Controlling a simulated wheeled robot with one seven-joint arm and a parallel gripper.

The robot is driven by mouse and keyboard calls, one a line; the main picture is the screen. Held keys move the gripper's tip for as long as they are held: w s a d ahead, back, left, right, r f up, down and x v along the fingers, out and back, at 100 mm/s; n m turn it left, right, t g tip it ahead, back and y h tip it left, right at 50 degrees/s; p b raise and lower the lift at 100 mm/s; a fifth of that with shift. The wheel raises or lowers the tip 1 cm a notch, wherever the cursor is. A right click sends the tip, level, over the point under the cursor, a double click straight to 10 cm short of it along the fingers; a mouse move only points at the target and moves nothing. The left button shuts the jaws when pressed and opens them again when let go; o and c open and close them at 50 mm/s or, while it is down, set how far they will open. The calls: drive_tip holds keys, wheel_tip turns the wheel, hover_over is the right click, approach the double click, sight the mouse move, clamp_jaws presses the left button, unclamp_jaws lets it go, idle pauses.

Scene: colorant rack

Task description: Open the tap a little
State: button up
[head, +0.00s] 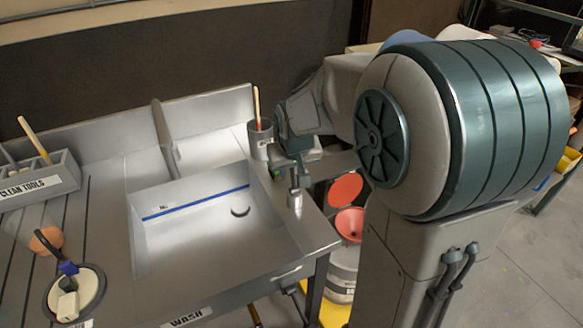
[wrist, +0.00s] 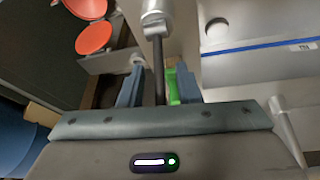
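The tap part at the sink's right rim shows in the head view as a short silver post (head: 295,197). In the wrist view it is a silver cylinder (wrist: 154,14) with a thin dark lever (wrist: 158,72) running toward me. My gripper (wrist: 158,88) is open, with one blue-grey finger on each side of the lever and visible gaps between. A green piece (wrist: 172,88) shows beside the right finger. In the head view my gripper (head: 290,174) is right above the post, and my arm hides part of it.
The sink basin (head: 190,235), with a blue line inside, lies left of my gripper. A grey cup (head: 259,143) holding a brush stands close behind the gripper. A red lid (head: 345,188) and red funnel (head: 350,223) are to the right, below the rim. A tool holder (head: 38,182) stands far left.

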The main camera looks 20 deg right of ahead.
clamp_jaws()
